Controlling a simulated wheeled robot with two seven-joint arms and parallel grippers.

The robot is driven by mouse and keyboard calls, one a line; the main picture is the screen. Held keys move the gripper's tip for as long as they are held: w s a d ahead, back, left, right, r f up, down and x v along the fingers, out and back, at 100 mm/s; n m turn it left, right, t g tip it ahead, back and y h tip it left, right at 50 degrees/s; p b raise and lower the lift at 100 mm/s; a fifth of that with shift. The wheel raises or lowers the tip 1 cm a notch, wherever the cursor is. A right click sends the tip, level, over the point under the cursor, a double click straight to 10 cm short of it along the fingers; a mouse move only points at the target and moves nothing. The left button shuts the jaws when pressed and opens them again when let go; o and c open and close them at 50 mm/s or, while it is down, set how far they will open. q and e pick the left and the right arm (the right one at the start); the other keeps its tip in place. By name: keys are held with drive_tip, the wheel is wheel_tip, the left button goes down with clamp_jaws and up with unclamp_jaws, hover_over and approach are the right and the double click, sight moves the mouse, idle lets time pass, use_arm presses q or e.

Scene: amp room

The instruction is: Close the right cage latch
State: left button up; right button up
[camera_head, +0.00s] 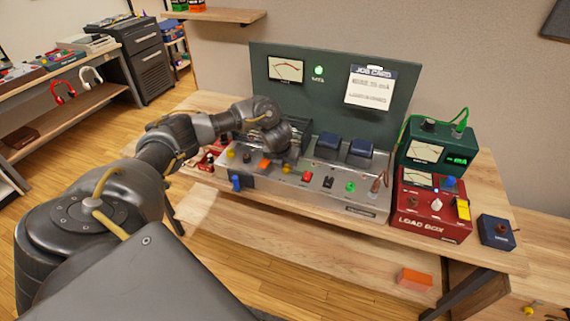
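A silver amplifier chassis (345,197) stands on the wooden workbench. A dark ribbed part, seemingly the cage (303,137), shows at its left half, mostly behind my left gripper (284,146). The gripper is over this part, pointing right and down; its fingers are dark and blend with it, so I cannot tell their opening or any contact. An orange piece (265,165) and a red piece (307,177) sit along the chassis front. I cannot make out which part is the right cage latch. My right gripper is out of view.
Two dark blue blocks (360,148) stand on the chassis, right of the gripper. A green panel (330,95) with a job card (370,87) rises behind. The red load box (428,210) and a green meter (440,148) stand at right.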

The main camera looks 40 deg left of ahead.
use_arm(q)
drive_tip(key=c, duration=0.7)
drive_tip(key=shift+o, duration=0.2)
drive_tip(key=shift+r+n+p, duration=0.25)
drive_tip(key=shift+n+p, duration=0.35)
drive_tip(key=shift+p, duration=0.3)
drive_tip(key=n+g+y+p, duration=0.1)
drive_tip(key=n+p, duration=0.2)
drive_tip(key=n+y+p, duration=0.1)
drive_tip(key=n+p, duration=0.2)
drive_tip(key=shift+w+d+g+p, duration=0.15)
drive_tip(key=shift+d+g+p, duration=0.05)
drive_tip(key=shift+g+p, duration=0.2)
drive_tip(key=n+p, duration=0.2)
drive_tip(key=shift+n+g+y, duration=0.4)
drive_tip(key=shift+w+n+g, duration=0.15)
drive_tip(key=shift+n+g, duration=0.15)
drive_tip(key=shift+n, duration=0.6)
drive_tip(key=shift+f+n+g+p, duration=0.2)
drive_tip(key=shift+n+g+p, duration=0.15)
drive_tip(key=shift+n, duration=0.55)
drive_tip(key=shift+f+n+g+b, duration=0.1)
drive_tip(key=shift+n+g+b, duration=0.4)
drive_tip(key=shift+n, duration=0.6)
drive_tip(key=shift+w+n+g+b, duration=0.1)
drive_tip(key=shift+n+g+b, duration=0.35)
drive_tip(key=shift+n, duration=0.65)
drive_tip(key=shift+a, duration=0.1)
